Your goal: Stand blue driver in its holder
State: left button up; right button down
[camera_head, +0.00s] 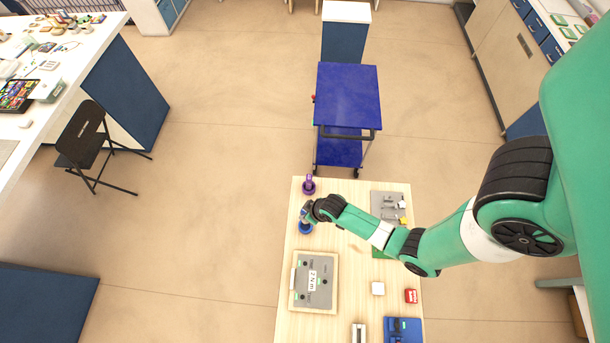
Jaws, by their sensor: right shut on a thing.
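My right gripper (306,213) is at the left side of the wooden table, with its arm reaching in from the right. It is shut on the blue driver, which is small and mostly hidden by the gripper. A round blue holder (306,229) stands on the table directly below the gripper in the picture. I cannot tell whether the driver is inside the holder or just above it. My left gripper is not in view.
A purple holder (309,187) stands close behind the gripper. A grey panel on a wooden board (333,284) lies in front. A grey tray (378,205), white block (377,289), red box (411,296) and blue fixture (390,330) sit on the table (350,260).

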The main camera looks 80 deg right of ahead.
jog(key=shift+w, duration=0.25)
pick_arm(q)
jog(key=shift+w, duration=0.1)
pick_arm(e)
jog(key=shift+s, duration=0.25)
notch_tip(320, 180, down, 6)
jog(key=b, duration=0.5)
jog(key=shift+r, duration=0.15)
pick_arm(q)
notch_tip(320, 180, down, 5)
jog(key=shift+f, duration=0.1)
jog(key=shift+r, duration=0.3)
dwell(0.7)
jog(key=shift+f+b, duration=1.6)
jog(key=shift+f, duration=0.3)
pick_arm(e)
jog(key=shift+f, duration=2.2)
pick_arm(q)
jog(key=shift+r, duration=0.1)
pick_arm(e)
jog(key=c, duration=0.5)
grip_release()
jog(key=shift+r, duration=0.1)
